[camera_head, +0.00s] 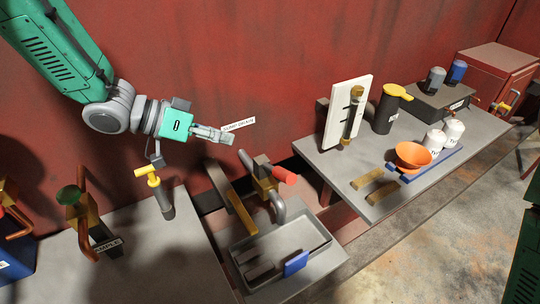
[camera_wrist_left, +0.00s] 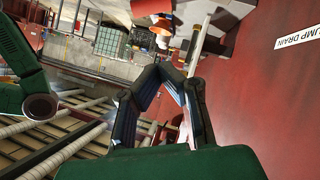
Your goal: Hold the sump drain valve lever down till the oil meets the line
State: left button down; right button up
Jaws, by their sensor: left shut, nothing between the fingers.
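A brass valve (camera_head: 264,182) with a red lever grip (camera_head: 284,176) and a curved grey spout (camera_head: 278,208) stands at mid-picture. The lever points to the right. A wall label (camera_head: 239,124), partly hidden by my gripper, shows as "UMP DRAIN" in the left wrist view (camera_wrist_left: 302,38). A white board with a sight tube (camera_head: 347,112) stands right of the valve; its oil level and line are too small to tell. My left gripper (camera_head: 229,137) is shut and empty, in the air above and left of the lever, apart from it. Its fingers also show in the left wrist view (camera_wrist_left: 168,72).
Below the spout is a grey basin (camera_head: 240,262) holding a blue block (camera_head: 295,263). A yellow-handled tap (camera_head: 152,180) stands left. The right bench (camera_head: 338,172) carries an orange bowl (camera_head: 412,157), white canisters (camera_head: 453,132) and a dark jug (camera_head: 385,112). The red wall is close behind.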

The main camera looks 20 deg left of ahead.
pick_arm(q)
send_over(277, 174)
jog(key=a, duration=0.4)
notch_tip(277, 174, down, 5)
jog(key=d+f, duration=0.1)
jog(key=d, duration=0.1)
jog(key=d+f, duration=0.2)
jog(key=shift+f, duration=0.1)
jog(key=shift+a+f+b, duration=0.2)
jog(key=shift+a+b, duration=0.15)
jog(key=shift+a, duration=0.05)
pick_arm(e)
jog(key=shift+s+d+f, duration=0.2)
jog(key=shift+s+f, duration=0.05)
jog(key=shift+f, duration=0.1)
